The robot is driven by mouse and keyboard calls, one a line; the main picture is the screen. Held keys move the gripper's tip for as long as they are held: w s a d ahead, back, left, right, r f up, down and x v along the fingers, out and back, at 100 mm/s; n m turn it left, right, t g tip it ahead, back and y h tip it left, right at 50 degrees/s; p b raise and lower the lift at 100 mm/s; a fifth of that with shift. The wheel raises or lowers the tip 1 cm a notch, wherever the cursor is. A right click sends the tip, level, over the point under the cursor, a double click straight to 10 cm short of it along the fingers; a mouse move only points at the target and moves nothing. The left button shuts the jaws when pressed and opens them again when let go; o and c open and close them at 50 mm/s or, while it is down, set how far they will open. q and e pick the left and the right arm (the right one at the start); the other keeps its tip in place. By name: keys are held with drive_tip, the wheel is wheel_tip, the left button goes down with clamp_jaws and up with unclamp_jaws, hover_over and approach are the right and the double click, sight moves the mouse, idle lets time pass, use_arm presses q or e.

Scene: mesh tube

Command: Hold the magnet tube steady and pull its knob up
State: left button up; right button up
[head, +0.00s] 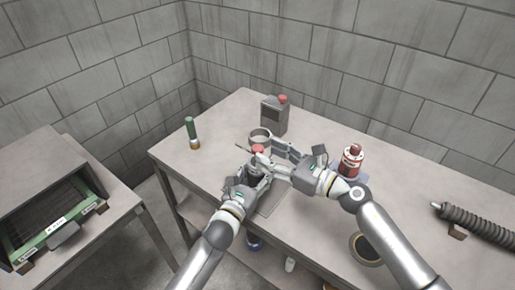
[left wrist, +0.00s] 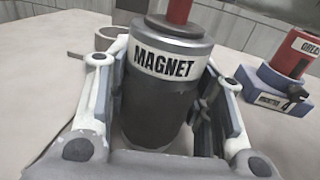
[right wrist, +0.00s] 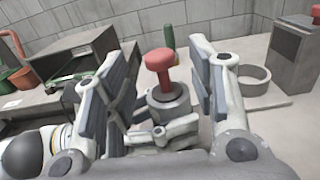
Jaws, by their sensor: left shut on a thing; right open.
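The magnet tube (left wrist: 160,105) is a dark grey cylinder with a silver top and a white MAGNET label. It stands upright on the table. My left gripper (left wrist: 160,120) is shut on its body, one finger on each side; it also shows in the head view (head: 254,178). The red knob (right wrist: 160,62) sticks up from the tube's top and shows in the head view (head: 258,150). My right gripper (right wrist: 163,85) is open, with its fingers on either side of the knob, apart from it as far as I can see. In the head view the arms partly hide the tube.
A red grease bottle (head: 351,160) is to the right. A green-handled tool (head: 191,133) stands at the left, a ribbed hose (head: 480,227) at the far right.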

sight(258, 147)
drive_tip(key=shift+x, duration=2.4)
clamp_jaws()
